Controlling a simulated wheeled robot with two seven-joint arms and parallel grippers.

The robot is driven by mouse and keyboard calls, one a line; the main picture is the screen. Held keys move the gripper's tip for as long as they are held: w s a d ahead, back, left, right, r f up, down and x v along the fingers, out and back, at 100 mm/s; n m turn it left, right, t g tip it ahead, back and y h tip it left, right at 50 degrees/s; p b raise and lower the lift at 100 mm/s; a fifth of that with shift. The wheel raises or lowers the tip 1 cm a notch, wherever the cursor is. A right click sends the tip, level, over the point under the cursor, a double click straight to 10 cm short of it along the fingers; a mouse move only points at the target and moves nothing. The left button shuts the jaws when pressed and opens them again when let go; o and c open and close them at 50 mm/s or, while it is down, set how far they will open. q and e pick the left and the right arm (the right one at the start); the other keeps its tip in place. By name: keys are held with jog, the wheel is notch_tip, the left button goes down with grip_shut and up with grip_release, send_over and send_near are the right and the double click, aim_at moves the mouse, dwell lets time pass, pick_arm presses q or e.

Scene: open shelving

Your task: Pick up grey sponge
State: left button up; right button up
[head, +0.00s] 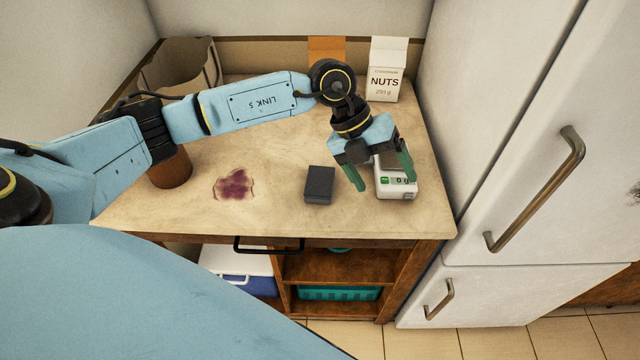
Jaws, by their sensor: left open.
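The grey sponge (319,184) is a dark grey block lying on the wooden counter (280,215), right of the middle. My left gripper (384,184) is open, its green fingers pointing down, to the right of the sponge. My right gripper is not in view.
A purple stain (235,184) lies left of the sponge. A brown cup (171,170) stands partly behind my arm. A nuts box (386,70), an orange package (326,48) and a paper bag (185,64) stand at the back. A white fridge (510,130) borders the right.

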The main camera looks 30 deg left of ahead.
pick_arm(q)
jog(key=w+a+r+n+y, duration=0.15)
jog(key=a+y, duration=0.55)
jog(key=a, duration=0.8)
send_over(320, 182)
jog(key=shift+n, duration=0.45)
jog(key=f, duration=0.5)
jog(key=a+f, duration=0.1)
jog(key=f, duration=0.1)
jog(key=shift+w+f, duration=0.1)
jog(key=shift+f, duration=0.05)
jog(key=shift+d+f, duration=0.15)
jog(key=shift+f, duration=0.9)
jog(key=shift+d+f, duration=0.2)
jog(key=shift+f, duration=0.85)
jog(key=shift+d+f, duration=0.15)
jog(key=shift+f, duration=0.9)
